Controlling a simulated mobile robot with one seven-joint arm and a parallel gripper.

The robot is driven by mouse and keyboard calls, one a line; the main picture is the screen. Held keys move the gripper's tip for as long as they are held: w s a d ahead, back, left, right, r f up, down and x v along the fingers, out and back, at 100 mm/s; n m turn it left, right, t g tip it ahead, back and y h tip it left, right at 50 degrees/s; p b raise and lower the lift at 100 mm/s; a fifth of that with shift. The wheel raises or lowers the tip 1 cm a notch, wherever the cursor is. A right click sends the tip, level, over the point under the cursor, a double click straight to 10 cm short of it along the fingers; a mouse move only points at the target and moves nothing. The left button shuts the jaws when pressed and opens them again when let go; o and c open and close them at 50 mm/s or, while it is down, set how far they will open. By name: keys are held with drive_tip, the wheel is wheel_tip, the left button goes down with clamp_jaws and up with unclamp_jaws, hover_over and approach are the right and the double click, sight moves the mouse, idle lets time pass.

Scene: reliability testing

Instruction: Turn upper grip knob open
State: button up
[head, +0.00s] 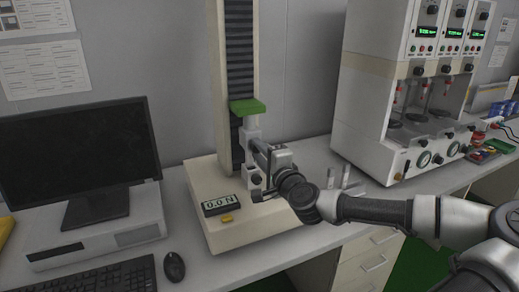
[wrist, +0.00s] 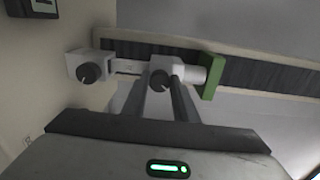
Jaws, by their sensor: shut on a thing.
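The tensile tester has a green crosshead (head: 248,107), with the upper grip (head: 252,134) under it and the lower grip (head: 254,179) near the base. In the wrist view the tester lies sideways, with the green crosshead (wrist: 211,77) at right. The dark round upper grip knob (wrist: 159,79) sits between the fingertips of my gripper (wrist: 166,82), which is shut on it. The lower grip knob (wrist: 90,73) is free, to the left. A thin pale strip (wrist: 128,66) spans between the grips. In the head view my gripper (head: 264,154) hides the upper knob.
The tester's base has a display reading 0.0 N (head: 219,204) and a yellow button (head: 227,219). A monitor (head: 75,145) and mouse (head: 174,266) are at left. A large white instrument (head: 405,85) stands right, with a small metal stand (head: 346,180) before it.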

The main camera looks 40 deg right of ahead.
drive_tip(key=n+p, duration=0.1)
drive_tip(key=n, duration=0.6)
drive_tip(key=shift+p, duration=0.3)
idle(0.3)
drive_tip(key=o, duration=1.1)
drive_tip(key=shift+c, duration=0.2)
